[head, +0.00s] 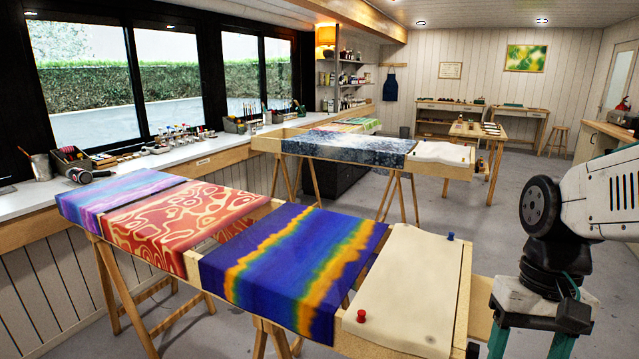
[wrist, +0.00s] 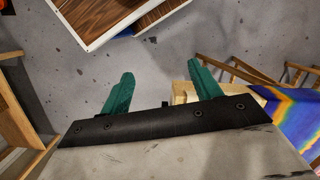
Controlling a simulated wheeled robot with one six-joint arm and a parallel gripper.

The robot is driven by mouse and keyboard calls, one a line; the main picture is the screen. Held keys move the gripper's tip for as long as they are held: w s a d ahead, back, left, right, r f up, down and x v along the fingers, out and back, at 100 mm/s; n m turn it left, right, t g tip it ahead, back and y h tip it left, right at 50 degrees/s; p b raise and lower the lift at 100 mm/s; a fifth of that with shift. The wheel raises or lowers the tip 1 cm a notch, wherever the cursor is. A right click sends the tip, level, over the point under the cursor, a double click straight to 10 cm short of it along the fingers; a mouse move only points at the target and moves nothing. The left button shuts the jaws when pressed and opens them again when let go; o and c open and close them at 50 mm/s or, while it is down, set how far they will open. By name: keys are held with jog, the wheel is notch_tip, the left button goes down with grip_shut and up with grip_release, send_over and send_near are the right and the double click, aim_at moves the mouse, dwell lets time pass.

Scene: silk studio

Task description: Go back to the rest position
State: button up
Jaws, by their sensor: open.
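My gripper (wrist: 162,85) shows in the wrist view with its two green fingers spread apart. The fingertips are hidden in that view.
The near frame carries a blue and orange silk (head: 295,262), a red patterned silk (head: 185,218) and a pale cloth (head: 408,285) with red and blue pins. A second frame (head: 458,170) stands behind. Grey floor (head: 440,225) is open between frames and right-hand counter (head: 610,130).

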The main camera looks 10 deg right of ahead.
jog(key=s+a+r+n+t+h, duration=0.1)
jog(key=s+a+r+n+t, duration=0.1)
jog(key=a+r, duration=0.3)
jog(key=shift+s+n+t, duration=0.2)
jog(key=shift+n+t, duration=0.5)
jog(key=shift+c, duration=0.3)
